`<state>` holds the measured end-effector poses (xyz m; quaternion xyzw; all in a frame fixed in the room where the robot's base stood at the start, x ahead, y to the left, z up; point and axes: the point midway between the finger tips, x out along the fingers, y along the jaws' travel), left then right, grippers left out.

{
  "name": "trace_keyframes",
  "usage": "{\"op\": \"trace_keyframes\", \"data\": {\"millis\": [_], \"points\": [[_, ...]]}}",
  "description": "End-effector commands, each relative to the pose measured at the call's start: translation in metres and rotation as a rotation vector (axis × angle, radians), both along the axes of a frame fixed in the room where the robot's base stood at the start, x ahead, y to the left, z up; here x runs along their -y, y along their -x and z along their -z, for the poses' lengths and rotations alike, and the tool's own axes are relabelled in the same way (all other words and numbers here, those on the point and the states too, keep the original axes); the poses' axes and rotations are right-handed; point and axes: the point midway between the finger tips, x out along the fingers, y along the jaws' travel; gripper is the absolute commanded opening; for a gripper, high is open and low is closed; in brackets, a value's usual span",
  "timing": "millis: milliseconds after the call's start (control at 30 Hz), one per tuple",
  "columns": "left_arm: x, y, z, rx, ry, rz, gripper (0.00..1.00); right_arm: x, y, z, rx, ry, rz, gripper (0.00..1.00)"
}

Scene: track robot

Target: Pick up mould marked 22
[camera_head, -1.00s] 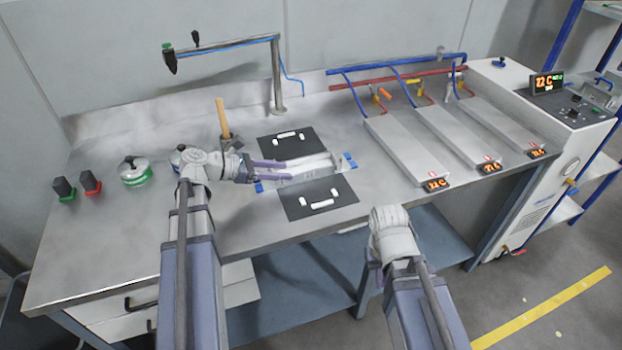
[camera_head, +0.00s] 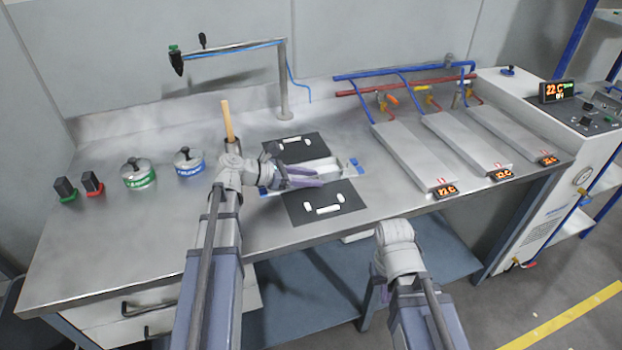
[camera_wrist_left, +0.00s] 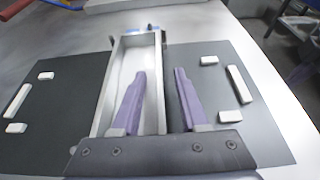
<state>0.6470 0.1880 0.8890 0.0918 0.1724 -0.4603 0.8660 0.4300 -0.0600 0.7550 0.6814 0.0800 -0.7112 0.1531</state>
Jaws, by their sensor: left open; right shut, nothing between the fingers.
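A long grey metal mould (camera_head: 322,166) lies between two black pads on the bench. In the left wrist view the mould (camera_wrist_left: 150,60) is an open trough with straight walls. I cannot read a number on it. My left gripper (camera_head: 322,178) is open at the mould. In the left wrist view its purple fingers (camera_wrist_left: 160,74) are apart, one over the trough's inside and the other to the right of its right wall. I cannot tell whether they touch it. My right arm's wrist shows at the front edge, but its fingers are hidden.
The black pads (camera_head: 325,208) carry white blocks. A wooden-handled tool (camera_head: 227,122) stands behind my left wrist. Green (camera_head: 138,175) and blue (camera_head: 188,163) lidded pots stand left. Plates with displays (camera_head: 415,158) fill the right. The left front of the bench is clear.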

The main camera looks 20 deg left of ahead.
Motion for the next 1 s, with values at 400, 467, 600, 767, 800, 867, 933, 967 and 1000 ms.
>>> {"op": "trace_keyframes", "data": {"millis": [400,467,600,767,800,867,933,967,1000], "points": [[0.0,0.0,-0.0005,-0.001,0.001,0.0,0.18,-0.0001,0.0,-0.0005,0.0,0.0,0.0,0.0],[0.0,0.0,-0.0005,-0.001,0.001,0.0,0.11,-0.0001,0.0,-0.0005,0.0,0.0,0.0,0.0],[-0.0001,0.0,-0.0006,-0.001,0.001,0.0,0.0,-0.0001,0.0,-0.0005,0.0,0.0,0.0,0.0],[-0.0001,0.0001,-0.0005,-0.001,0.001,0.0,0.0,-0.0001,0.0,-0.0005,0.0,0.0,0.0,0.0],[-0.0001,0.0001,-0.0005,-0.001,0.001,0.0,0.0,-0.0001,0.0,-0.0005,0.0,0.0,0.0,0.0],[-0.0001,0.0001,-0.0005,-0.001,0.001,0.0,0.0,-0.0001,0.0,-0.0005,0.0,0.0,0.0,0.0],[-0.0001,0.0001,-0.0005,-0.001,0.001,0.0,0.0,-0.0001,0.0,-0.0005,0.0,0.0,0.0,0.0],[-0.0001,0.0001,-0.0005,-0.001,0.001,0.0,0.0,-0.0001,0.0,-0.0005,0.0,0.0,0.0,0.0],[-0.0001,0.0001,-0.0005,-0.001,0.001,0.0,0.0,-0.0001,0.0,-0.0005,0.0,0.0,0.0,0.0]]}}
